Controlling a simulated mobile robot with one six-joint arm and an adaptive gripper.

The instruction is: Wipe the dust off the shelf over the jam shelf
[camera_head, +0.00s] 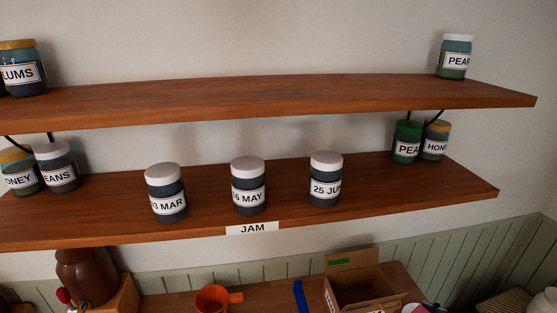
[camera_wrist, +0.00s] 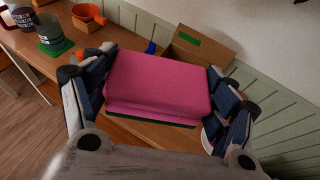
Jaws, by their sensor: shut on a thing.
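The shelf over the jam shelf (camera_head: 270,98) is a long brown wooden board in the head view. A slightly duller, greyish patch shows near its middle; I cannot tell how much dust lies there. Below it is the jam shelf (camera_head: 110,222), with a JAM label (camera_head: 252,229) on its front edge. In the wrist view my gripper (camera_wrist: 162,72) is shut on a pink folded cloth or pad (camera_wrist: 158,88), with one finger at each side. My gripper does not show in the head view, so its distance from the shelves cannot be told there.
The upper shelf carries a PLUMS jar (camera_head: 22,72) at left and a pear jar (camera_head: 455,58) at right; its middle is clear. Dated jars (camera_head: 248,187) and others stand on the jam shelf. Below are an open cardboard box (camera_head: 365,288) and an orange cup (camera_head: 212,299).

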